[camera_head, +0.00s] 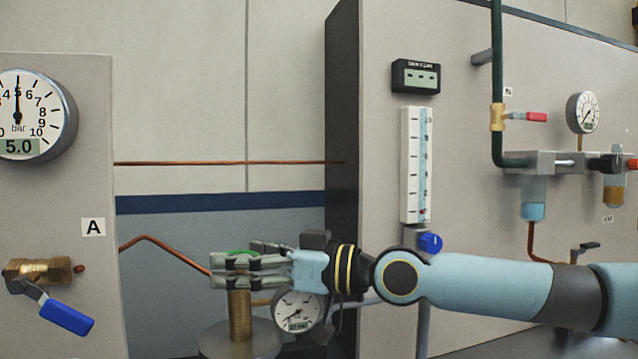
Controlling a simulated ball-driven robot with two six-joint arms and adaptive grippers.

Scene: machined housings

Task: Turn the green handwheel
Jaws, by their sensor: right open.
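The green handwheel (240,252) shows only as a thin green strip above and behind my right gripper's fingers. It sits on top of a brass valve stem (240,314) that rises from a round grey base. My right gripper (214,271) reaches in from the right, with its fingers pointing left across the handwheel. The fingers are open and hide most of the wheel. I cannot tell whether they touch it. My left gripper is out of view.
A small gauge (297,310) stands just below my right gripper. A grey panel (95,130) on the left carries a large gauge (62,115) and a blue-levered valve (66,315). A right panel (460,170) carries a flow tube (415,165), a blue knob (430,243) and pipework.

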